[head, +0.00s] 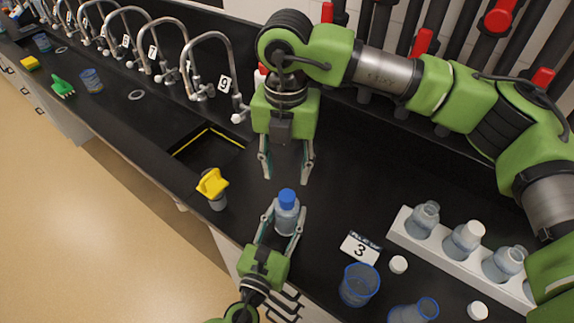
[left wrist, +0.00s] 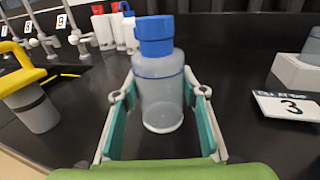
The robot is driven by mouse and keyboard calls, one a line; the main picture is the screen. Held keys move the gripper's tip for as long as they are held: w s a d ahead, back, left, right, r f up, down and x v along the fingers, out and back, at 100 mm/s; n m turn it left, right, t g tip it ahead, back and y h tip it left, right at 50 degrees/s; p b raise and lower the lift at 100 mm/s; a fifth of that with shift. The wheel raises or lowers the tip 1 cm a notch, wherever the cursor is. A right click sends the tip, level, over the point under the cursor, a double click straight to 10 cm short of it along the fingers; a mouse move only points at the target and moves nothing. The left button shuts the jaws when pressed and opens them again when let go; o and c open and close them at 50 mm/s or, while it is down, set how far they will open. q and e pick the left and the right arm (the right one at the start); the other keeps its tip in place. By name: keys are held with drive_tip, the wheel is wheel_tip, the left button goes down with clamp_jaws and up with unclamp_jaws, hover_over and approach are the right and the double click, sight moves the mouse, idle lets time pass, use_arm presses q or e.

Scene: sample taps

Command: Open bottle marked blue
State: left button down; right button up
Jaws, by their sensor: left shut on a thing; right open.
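The bottle marked blue (head: 286,217) is clear with a blue cap (head: 287,197) seated on its neck. It stands upright on the black counter. In the left wrist view the bottle (left wrist: 160,95) is between the two teal finger pads. My left gripper (head: 283,224) is shut on the bottle's body from the near side. My right gripper (head: 286,176) points down, with its fingers open and empty, just behind and above the blue cap. It does not appear to touch the cap.
A white rack (head: 430,250) holds several bottles at right. Loose white caps (head: 398,264), a card marked 3 (head: 360,248) and a blue-rimmed beaker (head: 359,285) are nearby. A yellow-topped container (head: 214,190) stands left, near the sink (head: 208,150). Curved taps (head: 205,65) line the back left.

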sight(287, 195)
drive_tip(key=m, duration=0.9)
drive_tip(key=shift+f, duration=4)
